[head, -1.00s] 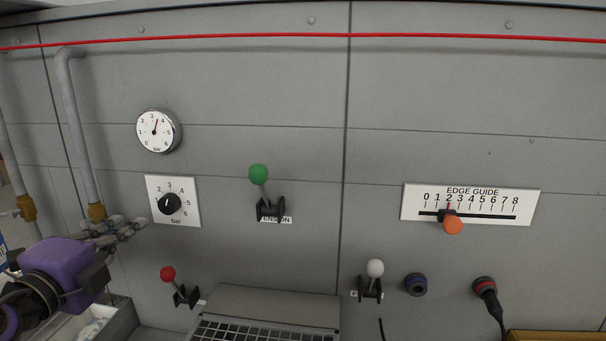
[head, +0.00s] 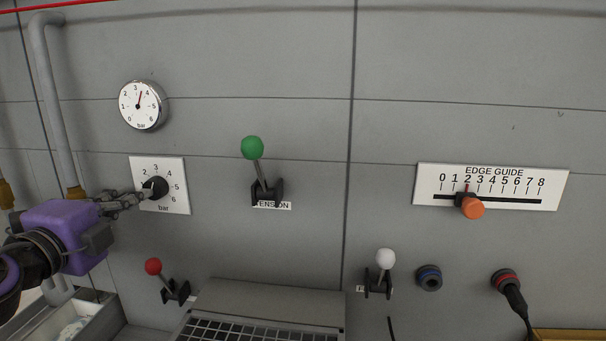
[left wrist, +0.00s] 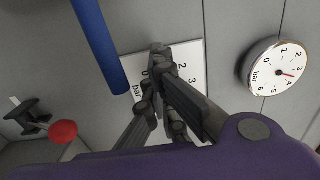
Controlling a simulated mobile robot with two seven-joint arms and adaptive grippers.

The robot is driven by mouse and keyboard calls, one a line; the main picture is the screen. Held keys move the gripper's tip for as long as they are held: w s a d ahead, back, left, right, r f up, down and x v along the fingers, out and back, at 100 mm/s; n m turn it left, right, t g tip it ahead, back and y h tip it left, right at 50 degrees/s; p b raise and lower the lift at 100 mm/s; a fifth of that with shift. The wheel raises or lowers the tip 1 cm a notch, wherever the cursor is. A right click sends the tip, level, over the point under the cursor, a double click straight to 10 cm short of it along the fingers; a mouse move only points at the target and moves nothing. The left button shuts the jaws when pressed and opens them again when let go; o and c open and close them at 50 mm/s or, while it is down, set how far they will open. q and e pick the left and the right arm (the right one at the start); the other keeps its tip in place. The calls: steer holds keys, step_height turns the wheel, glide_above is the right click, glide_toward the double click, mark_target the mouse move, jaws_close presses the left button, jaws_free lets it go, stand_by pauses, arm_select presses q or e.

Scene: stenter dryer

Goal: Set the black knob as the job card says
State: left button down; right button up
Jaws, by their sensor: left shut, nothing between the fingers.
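The black knob (head: 157,187) sits on a white bar scale plate (head: 177,204) at the left of the grey panel. I cannot read the knob's setting. My left gripper (head: 143,196) is shut and empty, its fingertips at the knob's left side; I cannot tell whether they touch it. In the left wrist view, the shut fingers (left wrist: 158,62) cover the knob in front of the plate (left wrist: 192,52). The round bar gauge (head: 143,104) above reads about 3.5. No job card shows. My right gripper is out of view.
A green-knobbed tension lever (head: 253,148) stands to the right. A red-knobbed lever (head: 154,267) is below the plate. A vertical grey pipe (head: 56,110) runs at the left. The edge guide slider (head: 472,208) is far right. A blue cylinder (left wrist: 100,45) shows in the wrist view.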

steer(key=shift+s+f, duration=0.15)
arm_select(q)
steer(key=shift+d, duration=0.1)
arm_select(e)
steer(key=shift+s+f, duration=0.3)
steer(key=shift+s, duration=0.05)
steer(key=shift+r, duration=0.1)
arm_select(q)
steer(key=shift+d+r+p, duration=0.1)
steer(key=shift+r+p, duration=0.4)
steer(key=shift+p, duration=0.25)
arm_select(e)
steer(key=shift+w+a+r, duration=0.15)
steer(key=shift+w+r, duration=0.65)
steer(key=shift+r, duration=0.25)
arm_select(q)
steer(key=shift+w+r+p, duration=0.15)
steer(key=shift+p, duration=0.35)
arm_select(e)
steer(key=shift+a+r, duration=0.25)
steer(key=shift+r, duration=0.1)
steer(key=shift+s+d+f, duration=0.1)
